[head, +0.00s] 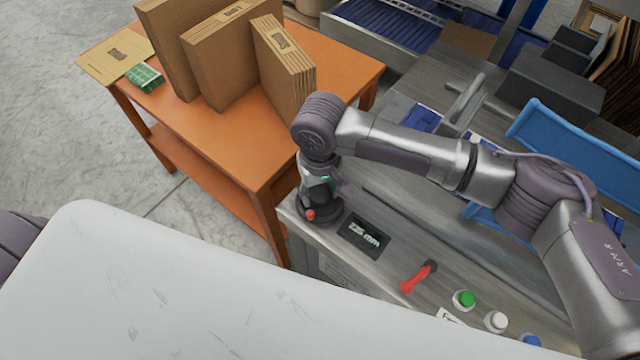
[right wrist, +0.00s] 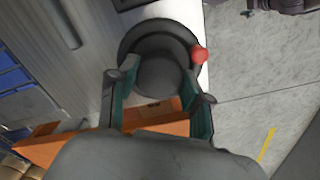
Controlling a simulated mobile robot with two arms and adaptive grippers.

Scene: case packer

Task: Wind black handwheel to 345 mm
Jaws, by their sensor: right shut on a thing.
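The black handwheel (head: 334,214) lies flat on the near left corner of the grey machine top and has a red knob (head: 309,215). In the right wrist view the dark wheel (right wrist: 128,42) and its red knob (right wrist: 199,54) show at the fingertips. My right gripper (head: 320,193) points down on the wheel, its fingers on both sides of the hub (right wrist: 160,75), shut on it. The arm and gripper hide part of the wheel in the head view. The display (head: 363,237) beside it appears to read 225 mm. My left gripper is not in view.
A red lever (head: 417,277) and green (head: 464,299) and white (head: 496,320) buttons sit right of the display. An orange table (head: 345,75) with cardboard stacks (head: 228,55) stands close on the left. Blue guides (head: 575,140) lie behind my right arm.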

